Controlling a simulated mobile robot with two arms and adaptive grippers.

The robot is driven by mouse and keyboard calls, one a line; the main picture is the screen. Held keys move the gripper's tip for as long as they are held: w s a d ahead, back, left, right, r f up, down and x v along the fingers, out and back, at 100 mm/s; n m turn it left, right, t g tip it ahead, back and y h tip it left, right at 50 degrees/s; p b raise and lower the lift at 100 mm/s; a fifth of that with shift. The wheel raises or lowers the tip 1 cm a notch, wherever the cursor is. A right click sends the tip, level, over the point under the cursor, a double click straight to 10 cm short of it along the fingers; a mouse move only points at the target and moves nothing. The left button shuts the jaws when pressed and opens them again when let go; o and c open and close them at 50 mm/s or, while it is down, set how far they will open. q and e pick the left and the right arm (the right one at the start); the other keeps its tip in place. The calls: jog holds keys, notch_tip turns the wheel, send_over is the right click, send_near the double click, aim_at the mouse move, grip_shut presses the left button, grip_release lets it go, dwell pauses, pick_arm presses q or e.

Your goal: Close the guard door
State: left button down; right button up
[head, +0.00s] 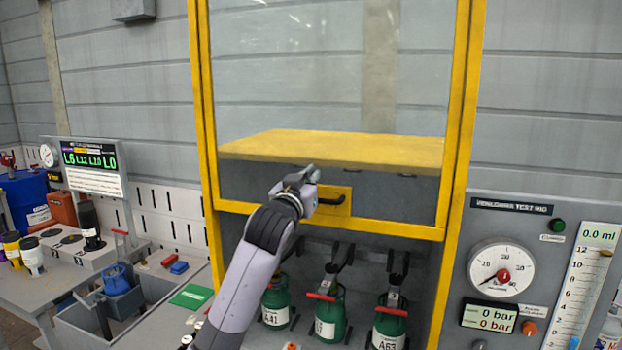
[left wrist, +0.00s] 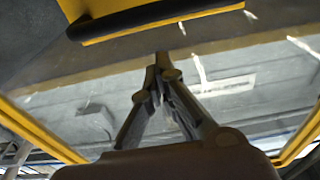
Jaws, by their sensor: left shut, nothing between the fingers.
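The guard door (head: 335,223) is a clear pane in a yellow frame, with its lower bar above several green cylinders (head: 328,315). Below that bar the front is open and the cylinders stand uncovered. A dark handle (head: 331,201) sits on a yellow plate at the middle of the lower bar. My left gripper (head: 309,174) is shut and empty, in front of the pane just up and left of the handle. In the left wrist view its closed fingertips (left wrist: 162,58) point towards the yellow bar and dark handle (left wrist: 140,15); contact cannot be told. My right gripper is not in view.
A panel with a pressure gauge (head: 501,268) and a scale stands close on the right. On the left are a bench with a display (head: 90,155), a grey bin (head: 113,305) and small parts. A yellow panel (head: 335,148) shows behind the glass.

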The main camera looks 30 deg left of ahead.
pick_arm(q)
jog(key=f, duration=0.1)
jog(key=s+f, duration=0.1)
jog(key=shift+f+p, duration=0.35)
jog(key=shift+p, duration=0.05)
jog(key=shift+w, duration=0.1)
notch_tip(320, 180, down, 56)
jog(key=b, duration=3.1)
jog(key=shift+b, duration=0.35)
jog(key=shift+d+r, duration=0.1)
